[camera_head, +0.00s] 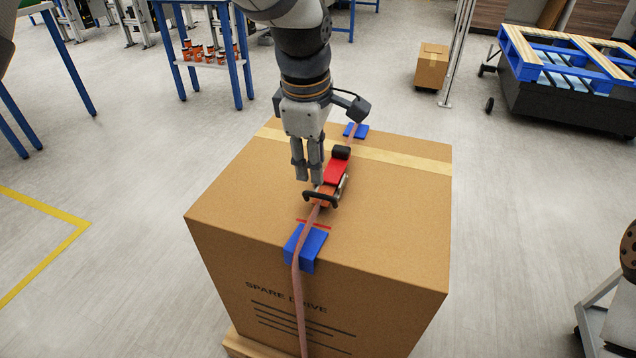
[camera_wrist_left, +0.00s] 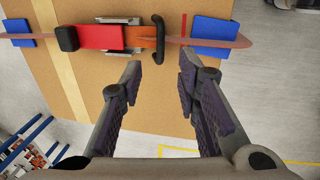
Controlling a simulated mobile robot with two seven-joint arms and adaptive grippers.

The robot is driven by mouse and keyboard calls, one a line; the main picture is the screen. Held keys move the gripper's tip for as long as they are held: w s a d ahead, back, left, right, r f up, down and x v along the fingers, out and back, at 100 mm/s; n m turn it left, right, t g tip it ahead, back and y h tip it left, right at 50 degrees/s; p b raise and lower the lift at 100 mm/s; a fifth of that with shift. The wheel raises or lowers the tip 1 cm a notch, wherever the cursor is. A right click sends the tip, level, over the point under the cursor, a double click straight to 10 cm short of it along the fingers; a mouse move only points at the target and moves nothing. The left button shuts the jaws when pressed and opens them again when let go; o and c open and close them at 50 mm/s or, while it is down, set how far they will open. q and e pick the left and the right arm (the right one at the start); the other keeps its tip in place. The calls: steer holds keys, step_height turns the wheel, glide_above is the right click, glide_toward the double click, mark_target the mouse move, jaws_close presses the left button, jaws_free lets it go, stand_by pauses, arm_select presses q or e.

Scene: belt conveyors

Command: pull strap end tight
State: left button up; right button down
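A reddish-brown strap (camera_head: 299,268) runs over the large cardboard box (camera_head: 230,195) and down its front face. On the box top it meets a buckle (camera_head: 325,189) with a red lever (camera_head: 337,170), an orange part and a black loop handle. In the left wrist view the strap (camera_wrist_left: 174,39) passes from the handle (camera_wrist_left: 158,38) over a blue edge guard (camera_wrist_left: 213,33). My left gripper (camera_head: 308,174) points down just left of the buckle. In its wrist view the left gripper (camera_wrist_left: 158,82) is open, with nothing between the fingers. The strap's lower end is out of view.
A second blue guard (camera_head: 356,130) sits at the far box edge. A short red line (camera_head: 313,223) lies beside the near guard. Clear floor surrounds the box. A small carton (camera_head: 432,67), a cart with a blue pallet (camera_head: 565,62) and blue-legged tables (camera_head: 207,50) stand behind.

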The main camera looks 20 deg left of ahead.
mark_target(317, 193)
arm_select(q)
steer(key=f, duration=0.2)
steer(key=w+f, duration=0.1)
steer(key=f, duration=0.4)
steer(key=shift+w+f+b, duration=0.15)
steer(key=shift+f+b, duration=0.1)
steer(key=shift+b, duration=0.05)
steer(key=shift+c, duration=0.2)
jaws_close()
